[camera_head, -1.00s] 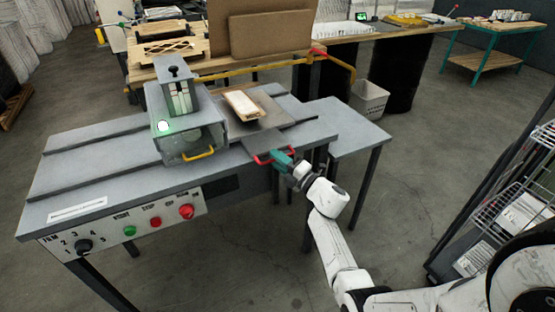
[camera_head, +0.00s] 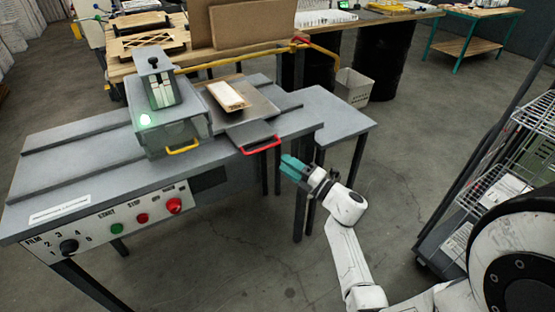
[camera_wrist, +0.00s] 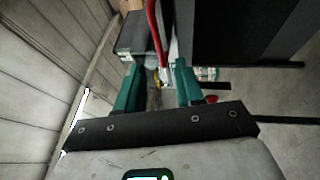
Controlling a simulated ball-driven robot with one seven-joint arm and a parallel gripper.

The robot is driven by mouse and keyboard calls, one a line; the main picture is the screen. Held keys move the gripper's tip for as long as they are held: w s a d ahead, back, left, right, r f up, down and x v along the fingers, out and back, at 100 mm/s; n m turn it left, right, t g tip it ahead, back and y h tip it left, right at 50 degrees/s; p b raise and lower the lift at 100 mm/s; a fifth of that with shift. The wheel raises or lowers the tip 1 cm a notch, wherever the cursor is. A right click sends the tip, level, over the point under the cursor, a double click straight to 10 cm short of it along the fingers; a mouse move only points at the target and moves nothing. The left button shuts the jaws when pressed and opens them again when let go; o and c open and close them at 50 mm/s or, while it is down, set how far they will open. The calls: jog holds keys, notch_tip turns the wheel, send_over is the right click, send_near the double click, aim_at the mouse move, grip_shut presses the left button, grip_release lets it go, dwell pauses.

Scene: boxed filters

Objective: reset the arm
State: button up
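My gripper (camera_head: 292,167) has teal fingers and is in front of the grey machine table (camera_head: 95,157), in the head view. It is clear of the red handle (camera_head: 262,146) on the sliding plate, a little to its right. In the wrist view my gripper (camera_wrist: 158,78) shows its two teal fingers spread apart with nothing between them. The red handle (camera_wrist: 154,25) shows beyond the fingertips there.
A tray with a pale boxed filter (camera_head: 228,95) lies on the sliding plate. The machine housing (camera_head: 170,125) has a yellow handle and a green light. A wire rack cart (camera_head: 490,185) stands at the right. Open floor lies between table and cart.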

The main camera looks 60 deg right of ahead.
jog(key=shift+s+a+f, duration=0.1)
jog(key=shift+s, duration=0.45)
jog(key=shift+w, duration=0.1)
